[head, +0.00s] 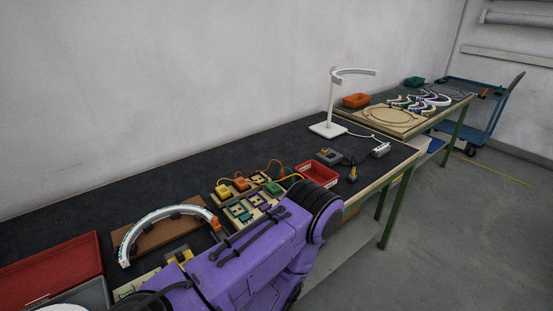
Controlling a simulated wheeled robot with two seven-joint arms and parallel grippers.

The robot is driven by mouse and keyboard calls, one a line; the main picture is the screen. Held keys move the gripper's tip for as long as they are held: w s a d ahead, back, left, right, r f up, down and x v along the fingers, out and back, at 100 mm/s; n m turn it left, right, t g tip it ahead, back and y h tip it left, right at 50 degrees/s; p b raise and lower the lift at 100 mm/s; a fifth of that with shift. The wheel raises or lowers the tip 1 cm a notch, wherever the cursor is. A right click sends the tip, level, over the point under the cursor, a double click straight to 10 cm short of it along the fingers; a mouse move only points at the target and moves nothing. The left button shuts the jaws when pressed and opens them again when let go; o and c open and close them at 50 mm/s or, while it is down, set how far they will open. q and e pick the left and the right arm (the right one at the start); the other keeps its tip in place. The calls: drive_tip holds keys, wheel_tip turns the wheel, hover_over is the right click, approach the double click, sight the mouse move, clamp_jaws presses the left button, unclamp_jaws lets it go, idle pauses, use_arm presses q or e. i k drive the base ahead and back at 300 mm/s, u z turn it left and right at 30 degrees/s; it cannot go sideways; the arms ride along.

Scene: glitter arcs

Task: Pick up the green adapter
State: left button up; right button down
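A small green block (273,188), which looks like the green adapter, sits on the dark workbench (130,190) in a row with a yellow block (222,191) and an orange block (242,184). Cables run near these blocks. A smaller teal piece (244,217) lies among the tan frames in front of them. A purple arm of mine crosses the front of the bench and hides part of the surface close to these pieces. Neither of my grippers can be made out.
A red bin (320,174) stands right of the green block. A white curved strip (160,220) on a brown board and a red tray (50,270) lie to the left. A white lamp (328,130) stands behind. The rear left bench top is clear.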

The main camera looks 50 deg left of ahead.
sight(274, 189)
drive_tip(key=k, duration=0.45)
drive_tip(key=u, duration=0.65)
